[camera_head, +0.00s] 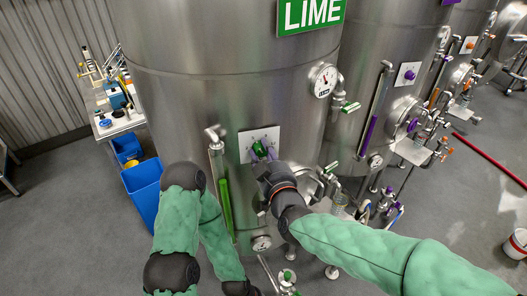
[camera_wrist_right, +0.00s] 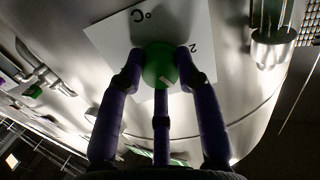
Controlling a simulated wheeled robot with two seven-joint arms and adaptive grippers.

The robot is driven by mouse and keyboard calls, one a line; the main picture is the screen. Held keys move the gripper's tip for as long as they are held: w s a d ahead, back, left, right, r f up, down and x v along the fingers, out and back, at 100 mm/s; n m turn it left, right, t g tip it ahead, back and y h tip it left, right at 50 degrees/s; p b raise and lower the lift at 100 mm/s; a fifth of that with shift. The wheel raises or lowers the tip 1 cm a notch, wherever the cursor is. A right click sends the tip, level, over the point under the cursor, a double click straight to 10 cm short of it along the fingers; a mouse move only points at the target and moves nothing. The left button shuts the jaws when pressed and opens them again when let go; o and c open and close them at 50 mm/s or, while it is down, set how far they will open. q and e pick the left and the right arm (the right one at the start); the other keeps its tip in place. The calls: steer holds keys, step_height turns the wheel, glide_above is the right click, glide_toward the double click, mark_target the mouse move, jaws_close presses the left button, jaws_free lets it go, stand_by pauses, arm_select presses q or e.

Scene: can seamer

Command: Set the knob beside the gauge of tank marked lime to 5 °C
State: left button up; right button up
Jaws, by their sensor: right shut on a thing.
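The tank marked LIME (camera_head: 230,105) stands in the middle, with a green LIME sign (camera_head: 312,14). A green knob (camera_head: 259,148) sits on a white plate (camera_head: 245,140) on its front. In the right wrist view the knob (camera_wrist_right: 160,66) has a pale pointer mark, and the plate (camera_wrist_right: 112,38) shows "°C" and a "2". My right gripper (camera_wrist_right: 160,68) has its purple fingers shut around the knob. The round gauge (camera_head: 323,80) is up and right of the plate. My left arm is folded at the lower left; its gripper is not visible.
A green sight tube (camera_head: 225,205) stands left of the plate, and a green-handled valve (camera_head: 350,107) juts out at right. Blue bins (camera_head: 143,190) and a cluttered side table (camera_head: 122,125) are at left. More tanks (camera_head: 375,50) stand at right.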

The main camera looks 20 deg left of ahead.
steer(key=shift+r+n, duration=0.3)
steer(key=shift+n, duration=0.2)
steer(key=o, duration=1.1)
steer(key=shift+o, duration=0.3)
steer(key=shift+f, duration=0.15)
steer(key=v, duration=1.2)
